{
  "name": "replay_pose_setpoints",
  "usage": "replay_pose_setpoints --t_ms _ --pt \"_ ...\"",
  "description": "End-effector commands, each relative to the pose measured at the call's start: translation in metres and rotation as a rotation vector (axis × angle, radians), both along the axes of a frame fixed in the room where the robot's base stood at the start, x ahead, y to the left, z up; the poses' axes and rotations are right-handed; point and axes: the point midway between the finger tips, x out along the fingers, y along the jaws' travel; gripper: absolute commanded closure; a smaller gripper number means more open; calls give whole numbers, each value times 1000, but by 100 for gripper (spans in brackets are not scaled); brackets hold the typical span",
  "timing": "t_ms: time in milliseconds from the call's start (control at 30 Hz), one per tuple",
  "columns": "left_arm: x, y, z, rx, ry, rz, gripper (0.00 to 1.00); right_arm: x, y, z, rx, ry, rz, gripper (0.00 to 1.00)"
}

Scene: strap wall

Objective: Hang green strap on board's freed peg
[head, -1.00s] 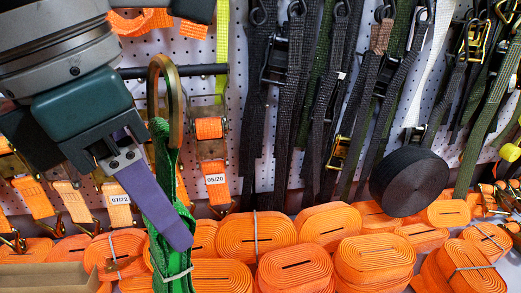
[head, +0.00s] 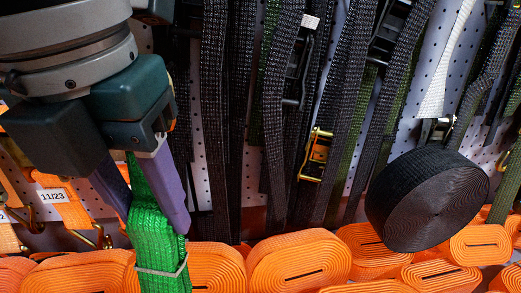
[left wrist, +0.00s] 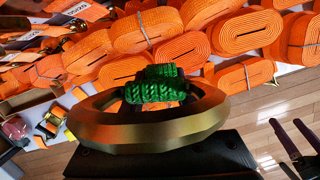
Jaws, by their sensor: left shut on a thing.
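My left gripper (head: 155,221) has purple fingers and is shut on the green strap (head: 150,252), which hangs down between them at the lower left of the head view. The perforated board (head: 421,70) stands behind. No bare peg shows clearly now; my left arm covers the upper left. Two dark prongs at the right edge of the left wrist view look like my right gripper (left wrist: 296,128), with its fingers apart and empty.
Several black straps (head: 222,110) hang across the board's middle. A thick black roll (head: 425,200) stands out at the right. Orange strap rolls (head: 300,262) line the bottom, close under the green strap. A white strap (head: 445,70) hangs at the upper right.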

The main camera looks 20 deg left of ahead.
Motion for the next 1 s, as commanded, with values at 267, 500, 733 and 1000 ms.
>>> replay_pose_setpoints --t_ms 267,500,733,1000 --pt "17 10 -2 0 -2 1 100 0 1 -5 4 2 -2 22" --pt "30 18 -4 0 -2 1 100 0 1 -8 5 2 -3 22" --pt "43 26 -5 -1 -2 1 100 0 1 -12 5 1 -3 22" --pt "58 35 -6 -1 -3 1 100 0 1 -16 4 0 -3 22"
